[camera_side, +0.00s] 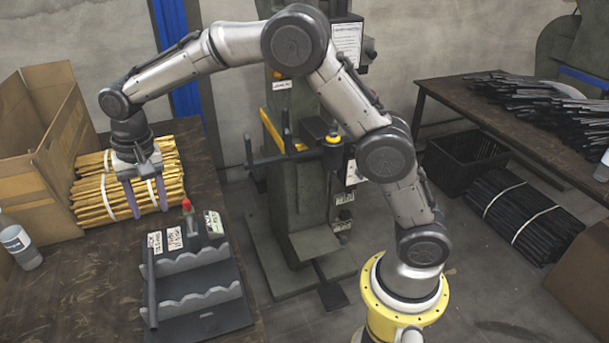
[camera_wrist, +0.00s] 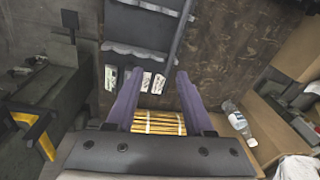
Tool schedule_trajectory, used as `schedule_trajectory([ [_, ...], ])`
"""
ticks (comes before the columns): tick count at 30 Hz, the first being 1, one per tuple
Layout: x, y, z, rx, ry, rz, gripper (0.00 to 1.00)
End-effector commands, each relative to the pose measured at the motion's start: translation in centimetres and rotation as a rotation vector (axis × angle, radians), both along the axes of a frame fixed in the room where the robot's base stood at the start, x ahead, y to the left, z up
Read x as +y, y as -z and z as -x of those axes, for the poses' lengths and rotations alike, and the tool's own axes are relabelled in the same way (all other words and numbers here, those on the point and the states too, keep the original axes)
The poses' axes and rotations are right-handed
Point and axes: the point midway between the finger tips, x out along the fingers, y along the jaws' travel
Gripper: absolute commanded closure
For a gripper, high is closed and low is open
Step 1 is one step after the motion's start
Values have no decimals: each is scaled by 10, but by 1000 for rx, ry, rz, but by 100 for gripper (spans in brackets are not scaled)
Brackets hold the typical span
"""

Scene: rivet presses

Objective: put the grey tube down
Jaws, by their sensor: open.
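The grey tube (camera_side: 151,285) is a dark, thin rod. It lies along the left end of the rack (camera_side: 208,322), across the ends of its two wavy rails. In the wrist view the grey tube (camera_wrist: 180,38) runs along the right side of the rack (camera_wrist: 128,22). My gripper (camera_side: 148,200) is above the table, behind the rack and in front of the yellow bundles. Its two purple fingers are apart with nothing between them. The wrist view also shows my gripper (camera_wrist: 158,78) empty, with the tube lying beyond its fingertips.
Yellow rod bundles (camera_side: 125,185) lie behind my gripper, beside an open cardboard box (camera_side: 45,150). A red-capped item (camera_side: 187,212) and labels sit at the rack's back. A green press (camera_side: 300,215) stands right of the table.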

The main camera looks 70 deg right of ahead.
Motion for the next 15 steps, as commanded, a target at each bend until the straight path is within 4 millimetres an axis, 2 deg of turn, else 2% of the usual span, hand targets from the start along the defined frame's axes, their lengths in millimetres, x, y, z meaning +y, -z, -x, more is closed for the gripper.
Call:
schedule_trajectory([
  [1,-12,-22,16,-27,-30,0,47],
  [6,-45,-73,73,-104,-146,11,47],
  [10,-68,-99,123,-164,-234,30,47],
  [15,-91,-114,192,-241,-348,69,47],
])
